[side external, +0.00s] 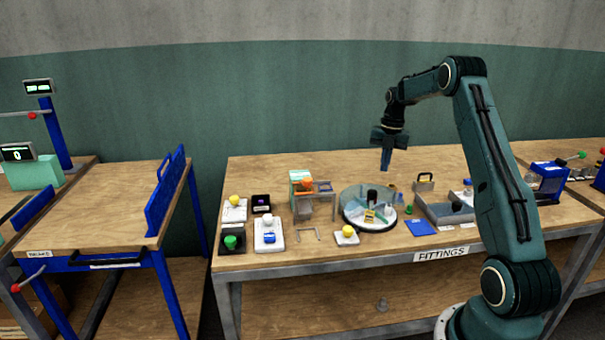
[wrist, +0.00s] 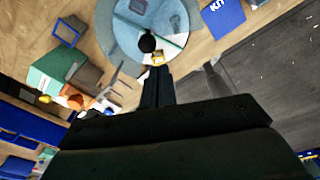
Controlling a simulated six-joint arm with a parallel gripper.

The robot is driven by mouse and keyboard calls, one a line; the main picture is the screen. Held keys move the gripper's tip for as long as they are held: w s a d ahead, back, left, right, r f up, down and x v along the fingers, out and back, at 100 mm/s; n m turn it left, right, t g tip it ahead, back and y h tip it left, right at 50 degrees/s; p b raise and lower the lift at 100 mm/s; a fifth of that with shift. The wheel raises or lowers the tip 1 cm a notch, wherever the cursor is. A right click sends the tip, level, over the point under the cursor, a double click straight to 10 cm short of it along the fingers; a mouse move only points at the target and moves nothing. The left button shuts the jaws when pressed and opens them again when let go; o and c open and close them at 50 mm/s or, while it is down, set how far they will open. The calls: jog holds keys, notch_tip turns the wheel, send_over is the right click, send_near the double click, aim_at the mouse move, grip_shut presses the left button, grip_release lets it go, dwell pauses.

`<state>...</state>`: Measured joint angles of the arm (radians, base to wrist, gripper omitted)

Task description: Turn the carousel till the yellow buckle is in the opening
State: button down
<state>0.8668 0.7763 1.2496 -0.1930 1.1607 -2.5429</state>
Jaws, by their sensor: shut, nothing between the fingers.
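The carousel (side external: 352,218) is a round, pale tray with dividers and a black knob (side external: 372,194) at its centre, on the bench. It also shows in the wrist view (wrist: 128,42), with the knob (wrist: 147,43). A small yellow piece (side external: 370,216), seemingly the buckle, lies in it towards the bench's front edge; in the wrist view it (wrist: 157,58) is just beyond my fingertips. I cannot tell where the opening is. My gripper (side external: 386,168) is shut and empty, pointing down above the carousel's back right side, apart from it. Its fingers show in the wrist view (wrist: 157,78).
A blue mat (side external: 420,228) and a grey tray (side external: 437,216) lie right of the carousel. A small stand (side external: 318,205) with orange and green things is on the left. Several pads with coloured knobs, one with a yellow knob (side external: 348,231), sit at the front left.

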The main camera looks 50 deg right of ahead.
aim_at(389, 221)
jog(key=s+a+f+m+t+y, duration=0.1)
jog(key=s+f+m+y, duration=0.1)
jog(key=s+f+m, duration=0.3)
jog(key=shift+a+f+m, duration=0.25)
jog(key=shift+f+m, duration=0.4)
jog(key=shift+m, duration=0.85)
jog(key=shift+f, duration=0.1)
jog(key=shift+w+a+x, duration=0.1)
jog(key=shift+a+x, duration=0.05)
jog(key=shift+x, duration=2.3)
jog(key=shift+w+a+x, duration=0.15)
jog(key=shift+x, duration=2.3)
jog(key=shift+d, duration=0.1)
jog(key=shift+s+d+n+g+y, duration=0.25)
jog(key=shift+d+n, duration=0.45)
jog(key=shift+n, duration=0.5)
jog(key=shift+s+d+n+g+y, duration=0.15)
jog(key=shift+s+d+n+g, duration=0.2)
jog(key=shift+d+n, duration=0.6)
jog(key=shift+a, duration=0.3)
jog(key=shift+v, duration=5.1)
